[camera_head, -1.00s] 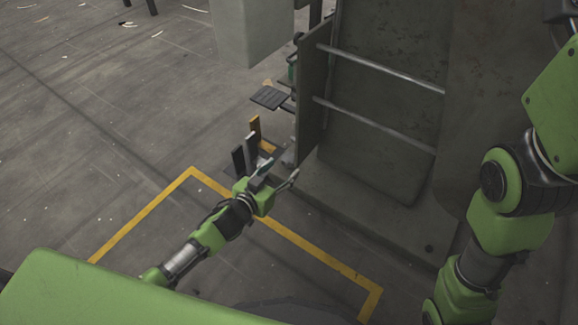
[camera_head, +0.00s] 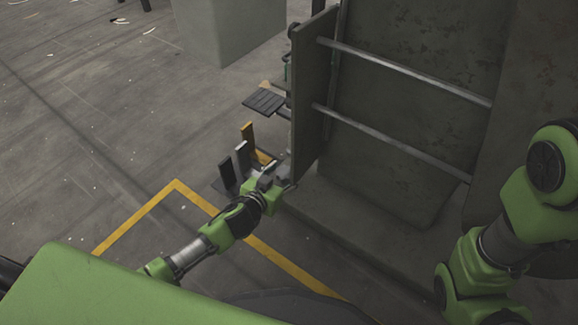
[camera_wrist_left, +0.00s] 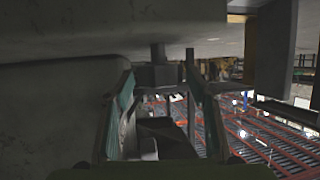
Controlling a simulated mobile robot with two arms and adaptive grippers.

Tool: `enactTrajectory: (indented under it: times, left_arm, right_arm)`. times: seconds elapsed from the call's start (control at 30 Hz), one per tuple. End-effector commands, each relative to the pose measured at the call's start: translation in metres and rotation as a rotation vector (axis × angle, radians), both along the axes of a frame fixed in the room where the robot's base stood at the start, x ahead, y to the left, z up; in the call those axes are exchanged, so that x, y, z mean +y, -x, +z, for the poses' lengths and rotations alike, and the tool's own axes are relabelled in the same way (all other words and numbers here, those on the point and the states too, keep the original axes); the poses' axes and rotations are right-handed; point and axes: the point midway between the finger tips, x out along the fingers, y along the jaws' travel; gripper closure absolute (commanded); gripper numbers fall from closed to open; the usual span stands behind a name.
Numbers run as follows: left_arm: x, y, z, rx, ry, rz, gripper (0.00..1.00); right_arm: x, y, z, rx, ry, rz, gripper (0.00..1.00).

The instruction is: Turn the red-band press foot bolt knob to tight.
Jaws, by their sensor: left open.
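The press (camera_head: 400,120) is a large grey machine with two horizontal rails on its side; I see no red band on it. My left gripper (camera_head: 270,180) is beside its lower front corner, near the floor. In the left wrist view my left gripper (camera_wrist_left: 160,108) is open, with one finger on each side. A dark blocky piece on a short stem (camera_wrist_left: 158,76) shows between and beyond the fingertips. It may be the foot bolt knob, but I cannot tell. I cannot see whether the fingers touch it. In the head view the knob is not distinguishable.
Upright yellow, grey and black pedals or plates (camera_head: 243,155) stand just beyond my left gripper. A dark ribbed pedal (camera_head: 264,102) is farther back. A yellow floor line (camera_head: 135,218) runs around the press. Open floor lies to the left.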

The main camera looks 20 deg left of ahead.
Motion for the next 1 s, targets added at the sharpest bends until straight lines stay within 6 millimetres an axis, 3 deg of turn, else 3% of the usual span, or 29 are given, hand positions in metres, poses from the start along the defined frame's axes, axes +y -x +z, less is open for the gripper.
enactTrajectory:
  times: [0.37,0.53,0.77,1.0]
  left_arm:
    - [-0.001,0.0,-0.002,0.0,0.0,0.002,0.48]
    - [-0.001,0.0,-0.002,0.0,0.001,0.001,0.87]
    - [-0.001,0.0,-0.001,0.0,-0.001,-0.004,0.88]
    - [0.001,-0.001,0.002,0.001,-0.002,-0.07,0.88]
  right_arm:
    - [0.0,0.0,-0.003,-0.001,0.001,0.0,1.0]
    - [0.0,0.001,-0.003,-0.001,0.001,0.0,1.0]
    - [0.0,0.001,-0.002,-0.001,0.001,0.0,1.0]
    - [0.0,0.0,0.013,0.0,0.0,0.0,1.0]
